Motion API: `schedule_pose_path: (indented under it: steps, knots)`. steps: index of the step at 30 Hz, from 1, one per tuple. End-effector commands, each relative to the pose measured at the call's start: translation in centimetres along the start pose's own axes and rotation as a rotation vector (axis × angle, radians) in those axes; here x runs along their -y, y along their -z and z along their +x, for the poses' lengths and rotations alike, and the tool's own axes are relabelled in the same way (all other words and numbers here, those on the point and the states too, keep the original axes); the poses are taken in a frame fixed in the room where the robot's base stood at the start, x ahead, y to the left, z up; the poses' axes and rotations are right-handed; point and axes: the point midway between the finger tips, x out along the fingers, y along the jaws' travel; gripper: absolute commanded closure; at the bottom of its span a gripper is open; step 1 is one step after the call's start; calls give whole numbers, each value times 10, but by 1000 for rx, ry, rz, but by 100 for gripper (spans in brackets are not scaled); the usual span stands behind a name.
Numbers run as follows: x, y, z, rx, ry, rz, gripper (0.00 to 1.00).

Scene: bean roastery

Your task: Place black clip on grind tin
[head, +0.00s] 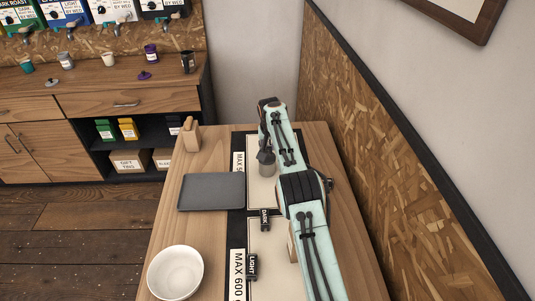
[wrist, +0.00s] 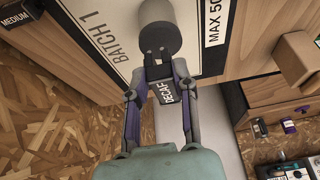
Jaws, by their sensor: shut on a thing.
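My gripper (wrist: 159,76) is shut on a black clip (wrist: 161,94) with a white DECAF label, seen in the wrist view. A grey cylinder (wrist: 160,24), which looks like the tin, stands on the cream mat (wrist: 85,45) marked BATCH 1. The clip is right at the near end of this cylinder; I cannot tell whether they touch. In the head view the grey vessel (head: 266,168) stands at the far part of the table, beside my arm. The clip and fingertips cannot be made out there.
A grey tray (head: 210,191) lies left of the mat, and a white bowl (head: 175,272) is at front left. Black clips marked DARK (head: 265,220) and LIGHT (head: 252,267) sit along the mats. A wooden block (head: 187,136) stands at the far left corner. A chipboard wall (head: 370,150) bounds the right.

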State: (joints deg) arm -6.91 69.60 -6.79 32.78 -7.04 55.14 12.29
Motion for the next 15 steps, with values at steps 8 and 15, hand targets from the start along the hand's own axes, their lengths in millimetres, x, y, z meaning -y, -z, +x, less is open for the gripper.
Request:
schedule_pose_path:
  steps: [8, 15]
  knots:
    - [1, 3, 10, 0, 0, 1, 91]
    - [0, -6, 36, 3, 0, 2, 91]
